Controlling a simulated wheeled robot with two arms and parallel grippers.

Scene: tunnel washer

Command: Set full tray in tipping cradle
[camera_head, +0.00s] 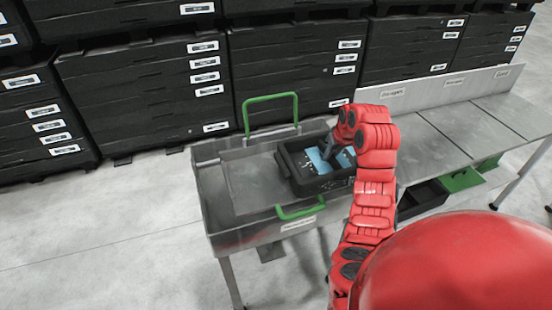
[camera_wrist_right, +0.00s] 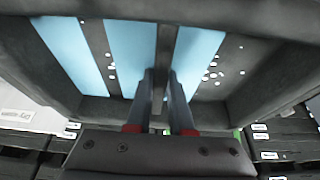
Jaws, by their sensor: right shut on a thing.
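The black tray (camera_head: 293,178) shows at the right part of the grey metal cradle (camera_head: 205,192). It holds light blue pieces and scattered small white bits, which also show in the right wrist view (camera_wrist_right: 62,50). My right gripper (camera_head: 328,150) reaches down into the tray. In the wrist view its fingers (camera_wrist_right: 163,72) are close together on the tray's dark middle bar. The cradle has a green handle (camera_head: 270,97) at the back and another (camera_head: 300,211) at the front. Whether the tray touches the cradle floor cannot be told. My left gripper is not in view.
A metal bench (camera_head: 478,128) with a labelled back panel (camera_head: 440,93) runs to the right. Black bins (camera_head: 422,198) and a green one (camera_head: 460,180) are under it. Stacked black labelled crates (camera_head: 140,90) line the back. The cradle's left half is bare.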

